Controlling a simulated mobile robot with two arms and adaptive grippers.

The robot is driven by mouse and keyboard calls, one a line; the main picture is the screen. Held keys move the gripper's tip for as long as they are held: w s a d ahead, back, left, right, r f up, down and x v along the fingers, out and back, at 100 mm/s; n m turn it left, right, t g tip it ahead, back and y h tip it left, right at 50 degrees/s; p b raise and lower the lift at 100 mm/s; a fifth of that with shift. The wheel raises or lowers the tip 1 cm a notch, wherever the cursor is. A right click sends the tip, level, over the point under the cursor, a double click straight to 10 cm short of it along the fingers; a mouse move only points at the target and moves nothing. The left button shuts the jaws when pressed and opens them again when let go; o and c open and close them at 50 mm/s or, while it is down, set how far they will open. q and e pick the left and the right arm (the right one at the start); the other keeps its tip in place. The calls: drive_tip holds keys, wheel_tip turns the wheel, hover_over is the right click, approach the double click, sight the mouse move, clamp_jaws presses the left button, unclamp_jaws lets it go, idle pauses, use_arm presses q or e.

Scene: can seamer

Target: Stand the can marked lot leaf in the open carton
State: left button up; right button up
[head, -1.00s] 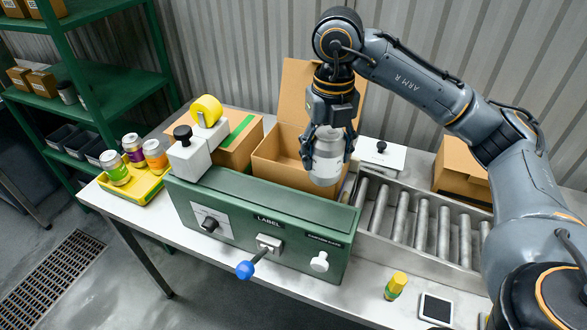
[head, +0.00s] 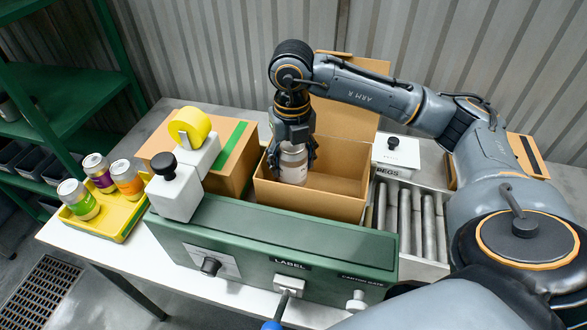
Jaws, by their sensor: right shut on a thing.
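The open carton (head: 335,207) stands behind the green label machine, its back flap raised. My right gripper (head: 292,158) points down into the left part of the carton and is shut on a silver can (head: 293,167). The can is upright, with its lower end inside the carton's walls. I cannot tell whether it touches the carton floor. No lot mark on this can is readable. My left gripper is not in view.
A yellow tray (head: 133,216) with several colored cans stands at the left. A taped carton (head: 225,158) is beside the open carton. Rollers (head: 405,218) and a white box (head: 397,152) are at the right.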

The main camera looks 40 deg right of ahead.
sight(291, 174)
drive_tip(key=shift+w+f+p, duration=0.15)
drive_tip(key=shift+w+f, duration=0.05)
drive_tip(key=shift+f, duration=0.35)
drive_tip(key=shift+w+f+p, duration=0.15)
drive_tip(key=shift+f, duration=1.55)
drive_tip(key=o, duration=1.3)
drive_tip(key=shift+o, duration=0.3)
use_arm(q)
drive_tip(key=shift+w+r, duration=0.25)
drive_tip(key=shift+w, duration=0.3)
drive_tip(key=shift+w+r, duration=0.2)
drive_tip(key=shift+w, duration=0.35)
use_arm(e)
drive_tip(key=shift+s, duration=0.1)
